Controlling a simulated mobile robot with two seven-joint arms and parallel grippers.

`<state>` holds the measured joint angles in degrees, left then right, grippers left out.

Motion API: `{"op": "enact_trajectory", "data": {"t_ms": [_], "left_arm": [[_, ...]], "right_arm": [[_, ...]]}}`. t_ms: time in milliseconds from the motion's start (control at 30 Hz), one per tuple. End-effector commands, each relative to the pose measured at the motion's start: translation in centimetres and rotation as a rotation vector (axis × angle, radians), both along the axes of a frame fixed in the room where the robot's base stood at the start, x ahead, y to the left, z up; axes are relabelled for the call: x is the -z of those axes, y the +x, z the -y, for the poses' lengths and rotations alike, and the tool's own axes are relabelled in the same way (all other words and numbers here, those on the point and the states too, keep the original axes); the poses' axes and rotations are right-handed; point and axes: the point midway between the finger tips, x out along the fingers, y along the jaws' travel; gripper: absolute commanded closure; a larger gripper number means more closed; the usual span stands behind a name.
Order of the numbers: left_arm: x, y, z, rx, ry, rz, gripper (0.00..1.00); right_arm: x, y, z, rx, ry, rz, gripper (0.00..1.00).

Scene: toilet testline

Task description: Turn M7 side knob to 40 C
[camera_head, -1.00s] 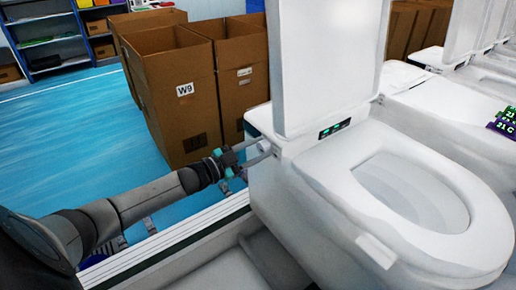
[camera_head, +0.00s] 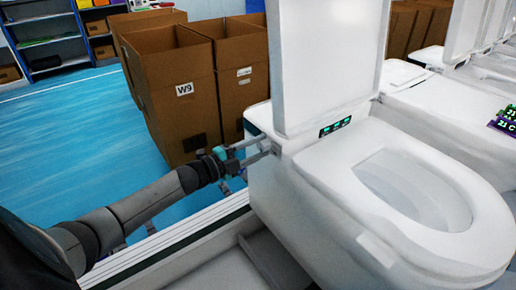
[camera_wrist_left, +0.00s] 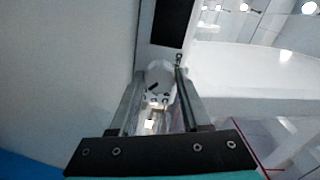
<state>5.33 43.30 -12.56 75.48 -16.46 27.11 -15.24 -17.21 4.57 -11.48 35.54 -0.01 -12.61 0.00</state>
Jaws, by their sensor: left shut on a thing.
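The white toilet with its lid raised (camera_head: 400,190) fills the middle and right of the head view. A small dark panel (camera_head: 335,127) with green lit marks sits at the back of its seat; the marks are too small to read. My left gripper (camera_head: 267,149) reaches the toilet's left side near the back. The left wrist view shows its two fingers shut on a round, pale side knob (camera_wrist_left: 159,73), with a finger on either side. In the head view the fingers and the toilet's side hide the knob. My right gripper is out of view.
Open cardboard boxes (camera_head: 172,92), one marked W9, stand behind the left arm on the blue floor (camera_head: 60,140). A white rail (camera_head: 190,232) runs below the arm. More white toilets (camera_head: 440,100) line up at the right, with a purple-and-green display at the edge.

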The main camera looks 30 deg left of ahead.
Motion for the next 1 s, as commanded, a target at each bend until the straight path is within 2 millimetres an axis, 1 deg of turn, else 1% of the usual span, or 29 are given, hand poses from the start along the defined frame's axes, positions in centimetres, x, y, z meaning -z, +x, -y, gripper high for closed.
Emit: {"op": "enact_trajectory", "data": {"t_ms": [200,600,633,867,1000], "left_arm": [[0.08,-0.02,0.0,-0.001,0.032,0.012,1.0],[0.08,-0.02,0.0,0.0,0.038,0.013,1.0],[0.08,-0.02,0.0,0.0,0.037,0.013,0.5],[0.05,-0.02,0.0,-0.001,0.036,0.013,0.24],[0.03,-0.01,0.0,0.0,0.035,0.013,0.23]], "right_arm": [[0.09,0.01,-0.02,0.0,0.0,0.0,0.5],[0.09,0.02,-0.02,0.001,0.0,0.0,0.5],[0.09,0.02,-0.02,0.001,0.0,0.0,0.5],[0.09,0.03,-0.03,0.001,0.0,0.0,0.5],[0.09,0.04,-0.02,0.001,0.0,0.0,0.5]]}}
